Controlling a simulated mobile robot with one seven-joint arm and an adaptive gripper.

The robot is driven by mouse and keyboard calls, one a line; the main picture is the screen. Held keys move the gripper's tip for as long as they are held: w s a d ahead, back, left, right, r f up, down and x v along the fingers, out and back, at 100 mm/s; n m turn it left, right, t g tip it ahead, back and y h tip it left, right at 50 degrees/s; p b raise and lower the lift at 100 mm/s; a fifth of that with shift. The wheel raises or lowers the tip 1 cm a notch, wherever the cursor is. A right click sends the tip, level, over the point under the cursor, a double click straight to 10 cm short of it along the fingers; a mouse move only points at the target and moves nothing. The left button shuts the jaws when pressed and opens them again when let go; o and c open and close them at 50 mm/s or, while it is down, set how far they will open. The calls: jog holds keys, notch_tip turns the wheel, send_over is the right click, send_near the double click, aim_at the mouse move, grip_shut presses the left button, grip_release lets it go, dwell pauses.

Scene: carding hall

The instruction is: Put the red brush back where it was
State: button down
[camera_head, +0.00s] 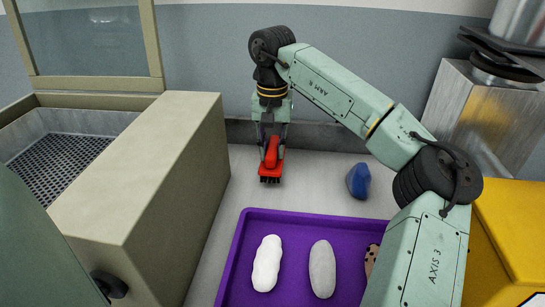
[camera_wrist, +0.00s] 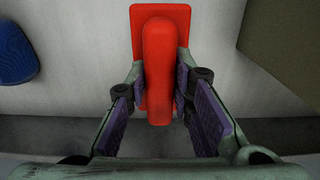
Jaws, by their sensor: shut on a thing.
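The red brush (camera_head: 270,168) has a red handle and block with dark bristles pointing down. My gripper (camera_head: 272,143) points down and is shut on the brush's handle, near the back of the pale worktop (camera_head: 310,180). I cannot tell whether the bristles touch the worktop. In the wrist view the red brush (camera_wrist: 158,40) lies between the two finger pads of my gripper (camera_wrist: 160,88). The gripper hides part of the handle.
A blue object (camera_head: 358,181) sits to the right, also in the wrist view (camera_wrist: 14,52). A beige machine (camera_head: 150,170) stands left, a yellow box (camera_head: 515,230) right.

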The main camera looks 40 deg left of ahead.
aim_at(272, 145)
jog(key=shift+f+p, duration=0.35)
jog(key=shift+f, duration=1.3)
jog(key=shift+f, duration=0.2)
jog(key=c, duration=1.4)
grip_release()
notch_tip(272, 145, up, 12)
jog(key=shift+r+b, duration=0.25)
jog(key=shift+b, duration=0.65)
